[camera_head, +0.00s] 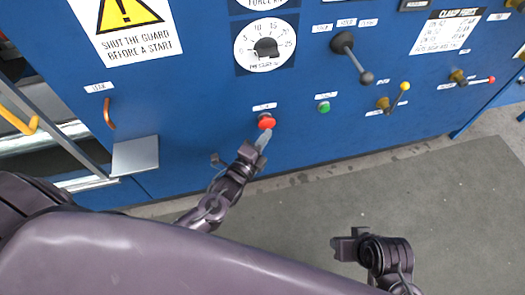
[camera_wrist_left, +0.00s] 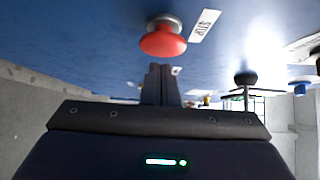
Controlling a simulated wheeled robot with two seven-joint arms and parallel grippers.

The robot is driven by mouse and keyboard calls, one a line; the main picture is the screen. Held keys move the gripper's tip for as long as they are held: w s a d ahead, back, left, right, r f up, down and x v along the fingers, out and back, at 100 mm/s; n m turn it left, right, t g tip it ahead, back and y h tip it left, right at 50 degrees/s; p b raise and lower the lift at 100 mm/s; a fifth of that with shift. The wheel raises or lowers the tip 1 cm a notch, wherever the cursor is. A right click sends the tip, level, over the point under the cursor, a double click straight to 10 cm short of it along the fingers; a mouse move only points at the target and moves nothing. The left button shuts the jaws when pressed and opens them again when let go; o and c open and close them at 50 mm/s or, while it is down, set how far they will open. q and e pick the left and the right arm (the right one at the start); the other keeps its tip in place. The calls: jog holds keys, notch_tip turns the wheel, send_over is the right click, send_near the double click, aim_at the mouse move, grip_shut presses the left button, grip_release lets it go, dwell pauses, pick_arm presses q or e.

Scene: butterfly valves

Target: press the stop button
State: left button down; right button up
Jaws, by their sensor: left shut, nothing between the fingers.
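The red mushroom-shaped stop button (camera_head: 266,121) stands out from the blue panel near its lower middle, with a small label above it. It shows large in the left wrist view (camera_wrist_left: 163,40), beside a label reading STOP (camera_wrist_left: 204,25). My left gripper (camera_head: 262,139) is shut and empty, its fingertips just below the red button in the head view. In the left wrist view the closed fingers (camera_wrist_left: 161,80) point toward the panel under the button. I cannot tell whether they touch it. My right gripper (camera_head: 346,245) is low over the floor, away from the panel; its fingers are unclear.
A green button (camera_head: 323,107) sits right of the stop button. A black-knobbed lever (camera_head: 353,58) and a yellow-knobbed valve handle (camera_head: 395,97) stick out farther right. A dial (camera_head: 265,45) is above. An orange handle (camera_head: 109,113) is at left. The grey floor mat (camera_head: 440,185) is clear.

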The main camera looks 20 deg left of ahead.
pick_arm(q)
jog(key=shift+w+a, duration=0.35)
jog(key=shift+w, duration=0.1)
pick_arm(e)
jog(key=shift+s+a+f, duration=0.2)
jog(key=shift+s+a, duration=0.05)
jog(key=shift+s, duration=0.05)
